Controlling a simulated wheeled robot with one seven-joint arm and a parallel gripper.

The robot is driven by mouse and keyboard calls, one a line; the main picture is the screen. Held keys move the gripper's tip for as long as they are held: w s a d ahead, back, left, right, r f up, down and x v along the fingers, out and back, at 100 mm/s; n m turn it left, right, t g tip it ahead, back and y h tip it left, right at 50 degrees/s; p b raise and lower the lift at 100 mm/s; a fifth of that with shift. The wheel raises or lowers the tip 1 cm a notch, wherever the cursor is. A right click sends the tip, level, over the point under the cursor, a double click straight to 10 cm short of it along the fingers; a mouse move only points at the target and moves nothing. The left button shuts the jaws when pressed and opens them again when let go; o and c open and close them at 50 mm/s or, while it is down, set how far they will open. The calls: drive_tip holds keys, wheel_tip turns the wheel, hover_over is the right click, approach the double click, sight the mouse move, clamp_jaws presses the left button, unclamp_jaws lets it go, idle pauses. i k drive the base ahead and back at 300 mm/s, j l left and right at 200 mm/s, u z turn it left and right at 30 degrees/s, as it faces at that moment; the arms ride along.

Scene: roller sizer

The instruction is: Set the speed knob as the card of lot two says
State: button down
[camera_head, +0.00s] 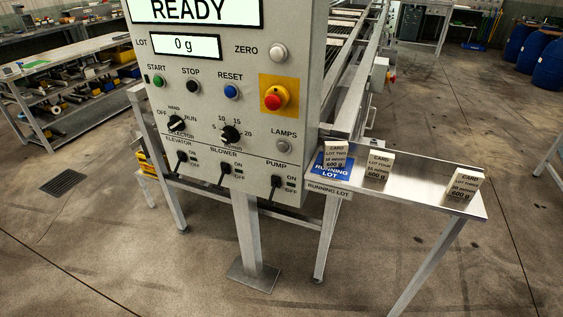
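The control panel (306,120) stands upright at the picture's centre. A black knob (230,135) with a number scale, 10 and 15 above it and 20 at its right, sits in the panel's middle row. It looks like the speed knob; its pointer direction is too small to tell. The lot two card (335,154) stands at the left end of the metal shelf, on the blue running lot plate (318,172). Its last line reads 600 g; the smaller line above it is too small to read surely. My gripper is not in view.
The lot four card (378,166) and another card (464,186) stand farther right on the shelf (420,185). The panel also has a selector knob (177,123), a red stop button (275,97) and several switches. The display (184,46) reads 0 g. Floor in front is clear.

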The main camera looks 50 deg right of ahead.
sight(230, 135)
drive_tip(key=i+l, duration=0.1)
drive_tip(key=i, duration=0.95)
